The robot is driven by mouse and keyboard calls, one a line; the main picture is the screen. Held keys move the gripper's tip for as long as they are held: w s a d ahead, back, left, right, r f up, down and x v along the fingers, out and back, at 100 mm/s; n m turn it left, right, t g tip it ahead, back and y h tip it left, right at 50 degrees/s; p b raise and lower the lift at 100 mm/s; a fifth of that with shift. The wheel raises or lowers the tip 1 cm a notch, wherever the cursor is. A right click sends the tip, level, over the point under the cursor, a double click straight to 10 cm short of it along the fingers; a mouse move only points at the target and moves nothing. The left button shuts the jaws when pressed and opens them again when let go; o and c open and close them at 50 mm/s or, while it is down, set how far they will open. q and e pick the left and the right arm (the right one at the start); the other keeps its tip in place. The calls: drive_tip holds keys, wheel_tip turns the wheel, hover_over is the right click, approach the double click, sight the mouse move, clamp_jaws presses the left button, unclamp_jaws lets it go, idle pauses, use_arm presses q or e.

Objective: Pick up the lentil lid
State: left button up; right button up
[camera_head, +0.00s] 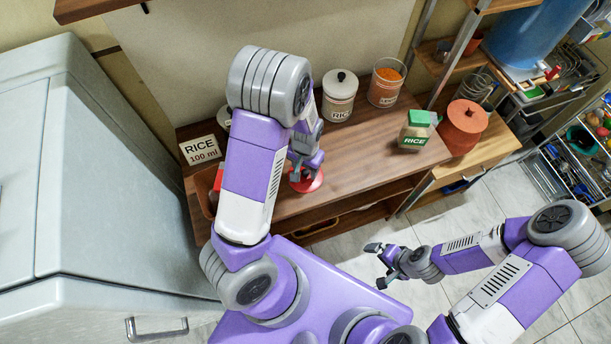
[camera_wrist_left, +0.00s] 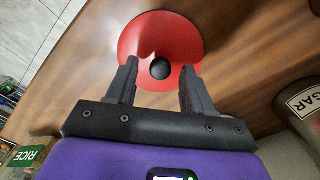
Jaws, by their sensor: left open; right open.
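A round red lid (camera_wrist_left: 158,35) with a black knob (camera_wrist_left: 160,69) lies on the wooden counter. It also shows in the head view (camera_head: 311,185), partly hidden under my left gripper (camera_head: 304,171). In the left wrist view, the left gripper (camera_wrist_left: 159,67) is open, with one finger on each side of the knob. I cannot tell whether the fingers touch the lid. A glass jar with orange contents (camera_head: 386,84) stands without a lid at the back of the counter. My right gripper (camera_head: 376,265) is open and empty, away from the counter over the floor.
A "RICE 100 ml" card (camera_head: 201,150) is at the left. A sugar jar (camera_wrist_left: 300,103) is close to the left gripper.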

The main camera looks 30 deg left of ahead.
use_arm(q)
drive_tip(key=shift+f, duration=0.75)
clamp_jaws()
